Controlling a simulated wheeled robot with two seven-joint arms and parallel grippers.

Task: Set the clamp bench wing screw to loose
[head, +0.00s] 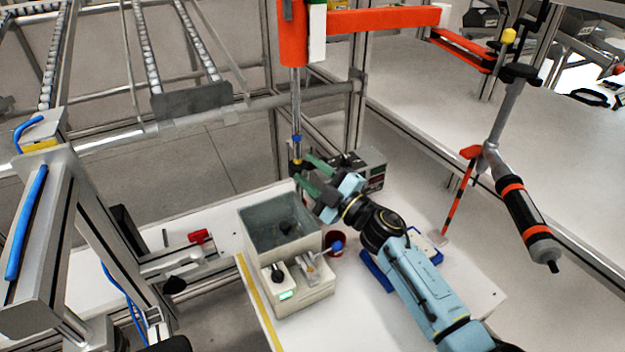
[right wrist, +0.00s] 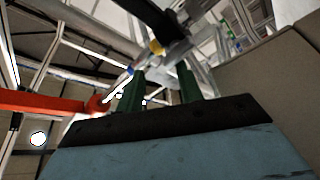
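I cannot pick out a wing screw for certain. A red clamp-like part (head: 199,236) sits on the bench's left side, next to a metal bracket. My right gripper (head: 306,173) has green fingers, spread apart, near the lower end of a hanging vertical rod (head: 296,115). In the right wrist view my right gripper (right wrist: 160,88) shows both fingers apart with nothing gripped. A dark part with a yellow piece (right wrist: 156,47) shows beyond the fingertips; I cannot tell whether they touch it. My left gripper is not in view.
A grey box (head: 291,292) with an open bin, a black knob and a lit green display stands below my right gripper. A red cup (head: 336,243) and a blue tray (head: 377,272) are beside it. A black-and-orange tool (head: 525,215) hangs at right.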

